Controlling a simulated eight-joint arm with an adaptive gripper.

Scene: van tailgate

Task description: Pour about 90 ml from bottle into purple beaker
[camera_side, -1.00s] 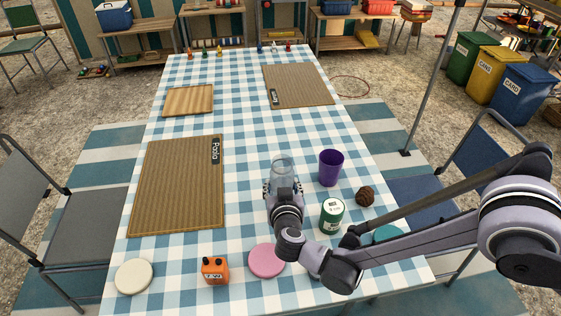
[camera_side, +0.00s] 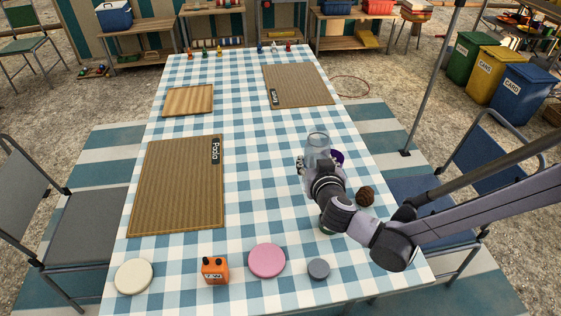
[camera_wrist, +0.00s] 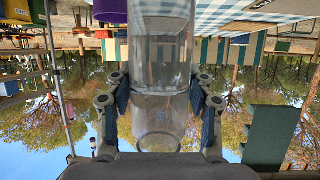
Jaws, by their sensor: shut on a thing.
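A clear bottle (camera_side: 317,143) with clear liquid in it is held in my gripper (camera_side: 317,166). In the wrist view, which is upside down, the bottle (camera_wrist: 160,50) stands between the two fingers of my gripper (camera_wrist: 160,98). The fingers press on both its sides, and it looks about upright. The purple beaker (camera_side: 338,157) is just right of the bottle in the side view, mostly hidden behind the bottle and my gripper. A part of the beaker (camera_wrist: 110,12) shows at the top left of the wrist view. Its inside cannot be seen.
A brown ball-like object (camera_side: 365,196) lies right of my wrist. A green can (camera_side: 325,229) is mostly hidden under my arm. A pink disc (camera_side: 267,260), grey disc (camera_side: 318,268) and orange timer (camera_side: 215,270) lie in front. The cloth left of the bottle is free.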

